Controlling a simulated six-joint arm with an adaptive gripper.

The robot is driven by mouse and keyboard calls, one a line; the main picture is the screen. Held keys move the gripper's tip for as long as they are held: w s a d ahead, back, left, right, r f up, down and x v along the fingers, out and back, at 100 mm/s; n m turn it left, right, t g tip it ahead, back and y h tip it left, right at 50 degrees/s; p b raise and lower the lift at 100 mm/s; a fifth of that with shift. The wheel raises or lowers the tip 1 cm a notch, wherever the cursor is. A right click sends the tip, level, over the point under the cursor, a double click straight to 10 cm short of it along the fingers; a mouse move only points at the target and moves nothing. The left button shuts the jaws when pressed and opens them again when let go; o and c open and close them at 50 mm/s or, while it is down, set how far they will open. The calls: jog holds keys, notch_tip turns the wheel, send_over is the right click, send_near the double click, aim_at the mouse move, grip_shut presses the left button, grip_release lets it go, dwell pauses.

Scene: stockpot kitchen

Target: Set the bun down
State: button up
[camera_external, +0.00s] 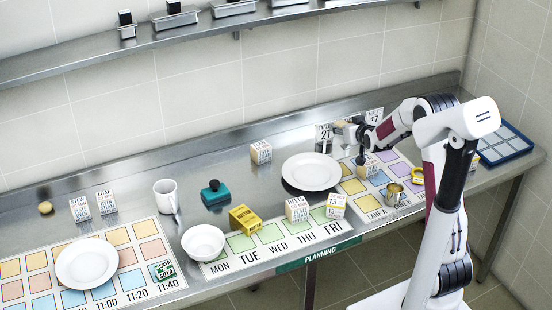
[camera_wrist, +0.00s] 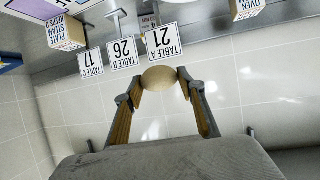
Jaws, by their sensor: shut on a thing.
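A round tan bun (camera_wrist: 158,77) sits between the two fingertips of my gripper (camera_wrist: 156,80) in the wrist view. The gripper is shut on it. In the outside view my gripper (camera_external: 350,132) is above the back of the steel counter, and a small tan patch of the bun (camera_external: 340,123) shows at its tip. The bun is close to the number cards; whether it touches anything below cannot be told. Cards table A 21 (camera_wrist: 163,42), table B 26 (camera_wrist: 123,53) and table C 17 (camera_wrist: 91,63) stand along the wall.
A white plate (camera_external: 311,172) lies in front of the gripper. A plate-steam box (camera_wrist: 62,32) and an oven box (camera_wrist: 243,8) flank the cards. Another round tan item (camera_external: 45,207) lies far left.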

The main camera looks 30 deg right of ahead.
jog(key=shift+w+a+r+m+h, duration=1.55)
jog(key=shift+w+a+r, duration=3.25)
jog(key=shift+w+r, duration=1)
jog(key=m+g+h, duration=0.5)
jog(key=m+h, duration=0.1)
jog(key=m, duration=0.1)
send_over(250, 189)
notch_tip(250, 189, down, 18)
jog(key=shift+w+a+f+g, duration=0.1)
jog(key=shift+g, duration=0.2)
jog(key=shift+f+n, duration=0.15)
jog(key=shift+n, duration=0.1)
jog(key=shift+f, duration=3)
jog(key=shift+c, duration=0.2)
jog(key=shift+f, duration=1.85)
